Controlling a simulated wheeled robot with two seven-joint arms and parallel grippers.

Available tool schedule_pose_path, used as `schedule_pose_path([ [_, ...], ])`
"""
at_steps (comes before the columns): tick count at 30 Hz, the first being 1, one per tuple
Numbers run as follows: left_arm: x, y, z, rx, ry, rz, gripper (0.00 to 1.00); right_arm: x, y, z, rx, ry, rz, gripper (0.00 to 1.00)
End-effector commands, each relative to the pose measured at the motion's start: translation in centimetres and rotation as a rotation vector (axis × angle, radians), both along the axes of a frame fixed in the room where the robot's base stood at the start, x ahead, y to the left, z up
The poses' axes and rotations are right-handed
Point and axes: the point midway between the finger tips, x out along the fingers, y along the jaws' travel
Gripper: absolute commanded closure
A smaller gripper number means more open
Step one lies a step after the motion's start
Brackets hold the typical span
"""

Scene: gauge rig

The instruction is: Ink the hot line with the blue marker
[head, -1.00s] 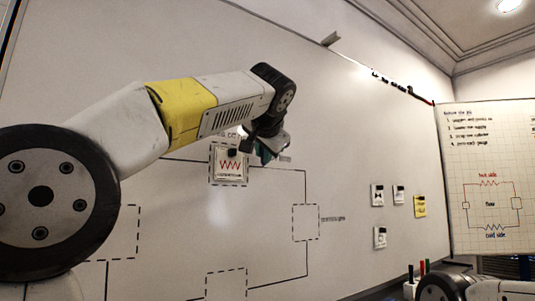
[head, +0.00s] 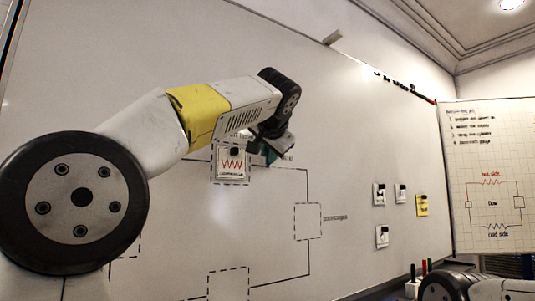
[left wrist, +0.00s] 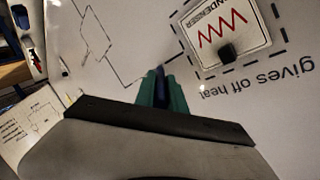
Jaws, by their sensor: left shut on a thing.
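My left gripper (head: 270,153) is at the whiteboard, just right of the condenser card (head: 232,163), a white card with a red zigzag. In the left wrist view its green fingers (left wrist: 161,93) are shut on a dark blue marker (left wrist: 161,75), mostly hidden between them. I cannot tell whether the tip touches the board. A thin black line (head: 290,169) runs right from the card, turns down and meets a dashed box (head: 307,220). It also shows in the left wrist view (left wrist: 114,70). My right gripper is not in view.
The whiteboard (head: 350,130) carries several small cards (head: 401,195) with dark clips and a yellow note (head: 422,206) at right.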

Motion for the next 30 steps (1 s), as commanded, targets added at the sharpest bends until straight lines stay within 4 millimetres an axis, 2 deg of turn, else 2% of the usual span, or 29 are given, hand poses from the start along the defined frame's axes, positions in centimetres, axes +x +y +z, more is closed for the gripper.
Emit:
schedule_pose_path([
  [3,0.7,-1.0,0.0,0.0,0.0,-0.001,1.0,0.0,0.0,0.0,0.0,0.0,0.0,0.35],
  [30,3.9,-5.2,-0.1,0.0,0.001,0.0,1.0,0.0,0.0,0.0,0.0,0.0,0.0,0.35],
])
